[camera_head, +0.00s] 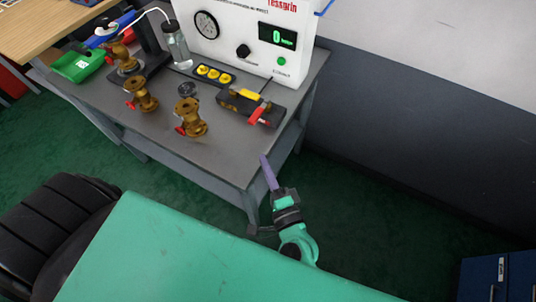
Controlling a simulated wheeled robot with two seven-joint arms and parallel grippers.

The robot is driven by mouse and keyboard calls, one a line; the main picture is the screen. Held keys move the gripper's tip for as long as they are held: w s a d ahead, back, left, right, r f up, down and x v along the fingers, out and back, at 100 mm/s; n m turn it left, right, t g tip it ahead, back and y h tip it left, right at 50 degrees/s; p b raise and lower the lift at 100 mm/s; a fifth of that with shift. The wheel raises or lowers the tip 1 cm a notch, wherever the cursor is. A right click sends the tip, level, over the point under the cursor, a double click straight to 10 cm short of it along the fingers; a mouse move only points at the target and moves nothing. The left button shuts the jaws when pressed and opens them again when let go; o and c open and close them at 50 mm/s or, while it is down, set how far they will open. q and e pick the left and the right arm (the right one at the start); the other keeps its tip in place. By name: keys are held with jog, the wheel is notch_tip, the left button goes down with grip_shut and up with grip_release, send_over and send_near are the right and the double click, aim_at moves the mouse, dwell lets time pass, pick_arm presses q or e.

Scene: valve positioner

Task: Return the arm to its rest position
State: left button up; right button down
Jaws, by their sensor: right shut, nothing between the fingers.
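My right gripper (268,172) has purple fingers and is shut and empty. It is in front of the grey bench (235,158) near its front right corner, apart from the items on the bench. My green arm link (298,240) shows below it. My left gripper is not in view. Several brass valves stand on the bench: one at the front (190,118), one left of it (141,94), and one on a dark stand (121,56). A dark fixture (251,106) with a yellow and a red handle sits at the right of the bench.
A white test unit (250,30) with a gauge and green display stands at the back of the bench. A green bin (77,65) and a clear bottle (177,48) are farther left. A blue cabinet (500,278) is at lower right. Green floor (400,215) is open to the right.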

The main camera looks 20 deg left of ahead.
jog(key=shift+w+a, duration=0.1)
jog(key=shift+a, duration=0.05)
jog(key=s+d+f+n+g+h, duration=0.1)
jog(key=d+f+n+g+h, duration=0.1)
jog(key=d+f, duration=0.5)
jog(key=s+d+f+n+g+h, duration=0.1)
jog(key=d+f+n+g, duration=0.15)
jog(key=f, duration=0.85)
jog(key=s+d+f+n+g+h, duration=0.1)
jog(key=d+f+n+h, duration=0.2)
jog(key=f, duration=0.6)
jog(key=s+d+f+n+g+h, duration=0.2)
jog(key=s+d+f, duration=0.6)
jog(key=d, duration=0.4)
jog(key=s+d+f+n+g+h, duration=0.2)
jog(key=s+d+f+g, duration=0.3)
jog(key=s+d+f, duration=0.3)
jog(key=s+d+h, duration=0.1)
jog(key=s+d, duration=0.2)
jog(key=d, duration=0.2)
jog(key=shift+f+n+h, duration=0.25)
jog(key=shift+n+h, duration=0.1)
jog(key=shift+h, duration=0.05)
jog(key=shift+a, duration=0.1)
